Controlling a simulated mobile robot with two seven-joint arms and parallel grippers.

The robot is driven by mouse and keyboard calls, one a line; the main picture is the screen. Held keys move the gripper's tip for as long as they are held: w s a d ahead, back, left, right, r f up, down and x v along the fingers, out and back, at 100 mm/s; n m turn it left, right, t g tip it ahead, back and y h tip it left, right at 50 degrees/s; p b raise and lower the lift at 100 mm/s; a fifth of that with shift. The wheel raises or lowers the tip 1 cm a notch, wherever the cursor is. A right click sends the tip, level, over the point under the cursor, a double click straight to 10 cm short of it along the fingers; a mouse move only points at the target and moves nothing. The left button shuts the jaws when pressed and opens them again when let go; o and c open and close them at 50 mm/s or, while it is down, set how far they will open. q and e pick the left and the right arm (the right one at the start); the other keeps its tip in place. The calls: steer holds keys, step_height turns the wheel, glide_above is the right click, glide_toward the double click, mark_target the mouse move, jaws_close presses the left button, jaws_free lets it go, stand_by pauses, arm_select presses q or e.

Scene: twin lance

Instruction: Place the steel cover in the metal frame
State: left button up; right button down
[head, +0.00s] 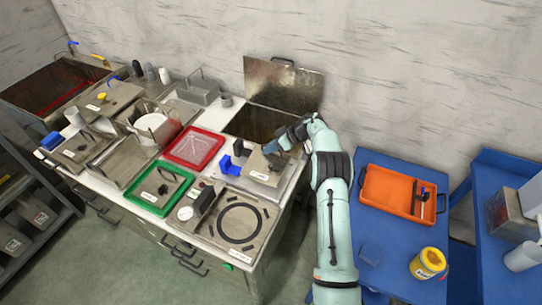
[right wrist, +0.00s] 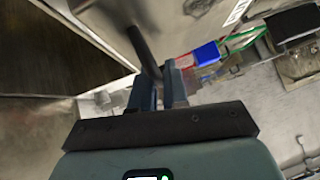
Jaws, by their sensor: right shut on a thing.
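A flat steel cover (head: 262,172) with a white label lies at the right end of the counter, over a pale metal frame (head: 283,194) whose rim shows around its near side. How far it is seated in the frame cannot be told. My right gripper (head: 272,149) is at the cover's far edge, shut on a dark bar that looks like its handle. In the right wrist view my right gripper (right wrist: 172,88) has its fingers close together beside the dark bar (right wrist: 143,48). My left gripper is not in view.
Behind the cover is an open steel well (head: 248,122) with a raised lid (head: 283,84). Left are a blue block (head: 229,166), a red tray (head: 194,147) and a green tray (head: 160,189). In front is a plate with a black ring (head: 240,222). An orange tray (head: 385,190) stands right.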

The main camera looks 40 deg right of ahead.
mark_target(274, 154)
steer(key=shift+f, duration=2.3)
steer(key=c, duration=1.1)
jaws_free()
steer(key=v, duration=1.2)
